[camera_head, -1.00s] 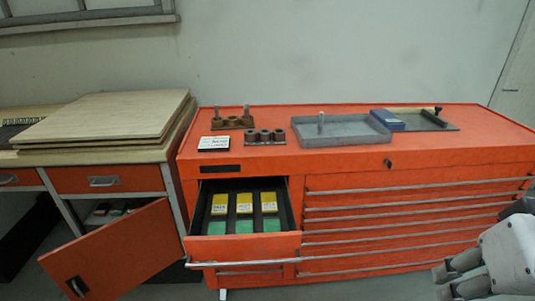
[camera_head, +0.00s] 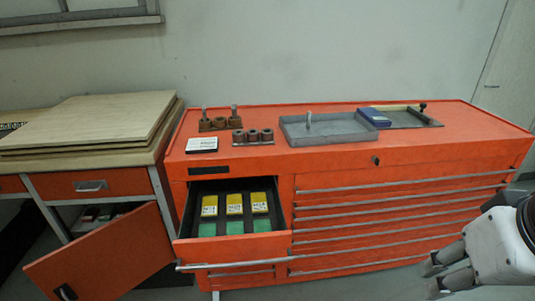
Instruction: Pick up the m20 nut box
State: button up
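The open top-left drawer (camera_head: 232,248) of the red cabinet holds two rows of small boxes. The back row has a left yellow box (camera_head: 209,206), a middle yellow box (camera_head: 234,204) and a right yellow box (camera_head: 260,202). In front of them lie a left green box (camera_head: 207,229), a middle green box (camera_head: 234,227) and a right green box (camera_head: 262,225). The labels are too small to read, so I cannot tell which is the m20 nut box. My gripper (camera_head: 438,275) is low at the right, well apart from the drawer; its finger opening is unclear.
On the cabinet top (camera_head: 480,122) stand a grey tray (camera_head: 330,134), a blue box (camera_head: 374,117), a dark tray (camera_head: 415,120), metal part holders (camera_head: 252,136) and a white card (camera_head: 202,145). At left, an orange cupboard door (camera_head: 100,255) hangs open below the workbench (camera_head: 80,155).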

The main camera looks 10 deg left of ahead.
aim_at(234, 205)
jog(key=i+j, duration=0.1)
jog(key=j, duration=0.45)
jog(key=i+j, duration=0.1)
jog(key=j, duration=0.5)
jog(key=i+j+z, duration=0.1)
jog(key=j, duration=0.45)
jog(key=i+j, duration=0.15)
jog(key=j, duration=0.45)
